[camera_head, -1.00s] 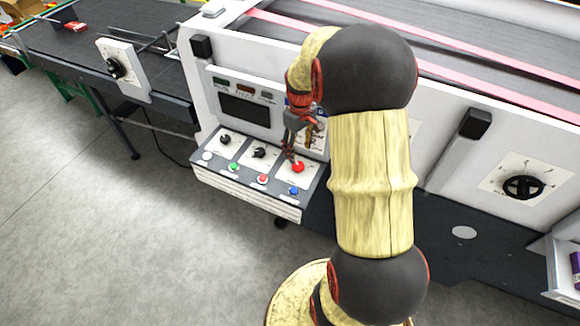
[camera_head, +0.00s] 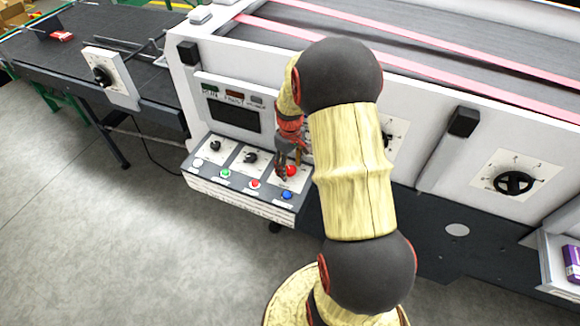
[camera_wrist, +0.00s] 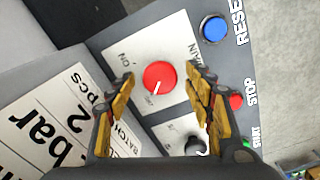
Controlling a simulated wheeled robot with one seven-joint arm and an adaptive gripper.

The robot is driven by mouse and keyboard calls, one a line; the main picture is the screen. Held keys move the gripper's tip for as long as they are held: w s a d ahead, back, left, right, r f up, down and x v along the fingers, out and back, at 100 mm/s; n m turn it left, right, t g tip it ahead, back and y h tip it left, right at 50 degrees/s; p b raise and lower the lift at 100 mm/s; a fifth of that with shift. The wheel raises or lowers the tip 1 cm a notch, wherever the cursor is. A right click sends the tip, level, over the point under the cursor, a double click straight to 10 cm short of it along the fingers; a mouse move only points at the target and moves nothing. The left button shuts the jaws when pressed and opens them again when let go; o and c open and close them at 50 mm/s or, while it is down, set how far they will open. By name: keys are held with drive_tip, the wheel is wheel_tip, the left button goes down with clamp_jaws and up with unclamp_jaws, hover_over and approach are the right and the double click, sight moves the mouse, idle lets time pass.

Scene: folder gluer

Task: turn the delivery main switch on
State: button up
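The main switch is a red round knob (camera_wrist: 159,75) on a white plate with ON and MAIN lettering, in the middle of the wrist view. Its white line points toward small lettering at the plate's lower side, apparently OFF. In the head view the red knob (camera_head: 291,171) is at the right end of the sloped control panel, partly covered by my gripper. My gripper (camera_wrist: 162,78) is open, with one yellow-and-black finger on each side of the knob. Gaps show between the fingers and the knob. Nothing is held.
The panel (camera_head: 240,192) also carries black knobs (camera_head: 250,157) and a row of buttons, including blue (camera_wrist: 214,29) and red (camera_wrist: 236,101) ones near my right finger. A dark screen (camera_head: 233,116) stands behind. A black dial (camera_head: 513,183) is at far right. Open floor lies in front.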

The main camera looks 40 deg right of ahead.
drive_tip(key=shift+c, duration=1.2)
drive_tip(key=c, duration=0.8)
drive_tip(key=shift+c, duration=0.4)
drive_tip(key=shift+m, duration=0.3)
drive_tip(key=m, duration=0.3)
drive_tip(key=shift+m, duration=0.3)
drive_tip(key=m, duration=0.9)
drive_tip(key=shift+p, duration=0.3)
drive_tip(key=m, duration=0.4)
drive_tip(key=shift+m, duration=0.3)
